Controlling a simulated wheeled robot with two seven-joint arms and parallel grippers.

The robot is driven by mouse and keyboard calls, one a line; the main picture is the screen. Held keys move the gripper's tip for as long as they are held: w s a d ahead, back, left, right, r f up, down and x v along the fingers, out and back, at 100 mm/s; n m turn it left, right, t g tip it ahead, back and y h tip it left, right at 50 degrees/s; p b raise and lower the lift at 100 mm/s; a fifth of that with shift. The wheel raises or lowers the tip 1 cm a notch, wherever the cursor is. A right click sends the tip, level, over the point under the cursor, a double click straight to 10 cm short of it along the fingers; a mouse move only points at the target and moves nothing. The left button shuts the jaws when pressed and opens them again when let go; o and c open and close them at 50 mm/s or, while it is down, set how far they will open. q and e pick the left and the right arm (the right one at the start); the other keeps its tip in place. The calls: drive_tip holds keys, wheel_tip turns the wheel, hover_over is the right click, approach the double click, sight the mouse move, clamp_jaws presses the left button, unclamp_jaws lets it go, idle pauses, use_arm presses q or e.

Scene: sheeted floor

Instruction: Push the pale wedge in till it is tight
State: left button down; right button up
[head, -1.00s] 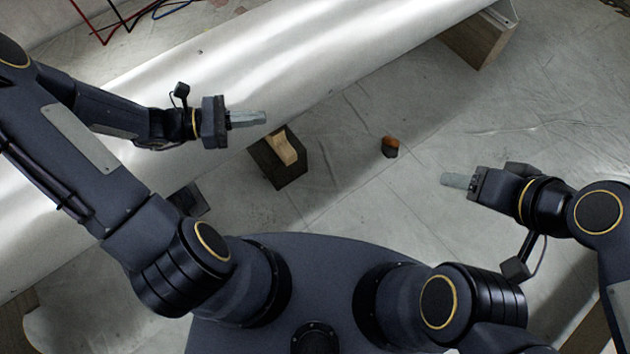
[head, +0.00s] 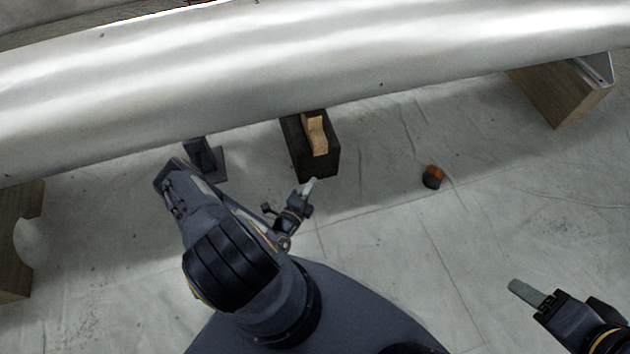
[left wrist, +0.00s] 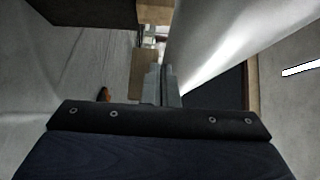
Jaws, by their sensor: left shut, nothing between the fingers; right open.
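The pale wedge (head: 315,133) lies on top of a dark block (head: 297,147), its far end at the lower edge of the long silver cylinder (head: 330,55). Whether it touches the cylinder cannot be told. My left gripper (head: 310,186) is shut and empty, just in front of the block's near end and apart from the wedge. In the left wrist view its fingers (left wrist: 162,86) are together, with the wedge's pale end (left wrist: 155,13) and the dark block (left wrist: 85,10) at the top. My right gripper (head: 527,292) is at the lower right, open and empty, far from the wedge.
A small orange-and-dark object (head: 432,177) lies on the sheeted floor right of the block. A dark metal stand (head: 205,160) is left of it. Wooden supports stand under the cylinder at right (head: 560,92) and left (head: 15,240).

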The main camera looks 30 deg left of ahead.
use_arm(q)
drive_tip(key=b, duration=0.2)
approach(325, 147)
drive_tip(key=w+d, duration=0.3)
drive_tip(key=w+a+b, duration=0.2)
drive_tip(key=a, duration=0.1)
drive_tip(key=shift+w+a+f, duration=0.1)
drive_tip(key=shift+w+a, duration=0.15)
drive_tip(key=shift+w, duration=0.15)
use_arm(e)
wheel_tip(325, 147, down, 4)
drive_tip(key=shift+f, duration=0.2)
use_arm(q)
drive_tip(key=shift+w+a, duration=0.1)
use_arm(e)
drive_tip(key=shift+r, duration=0.1)
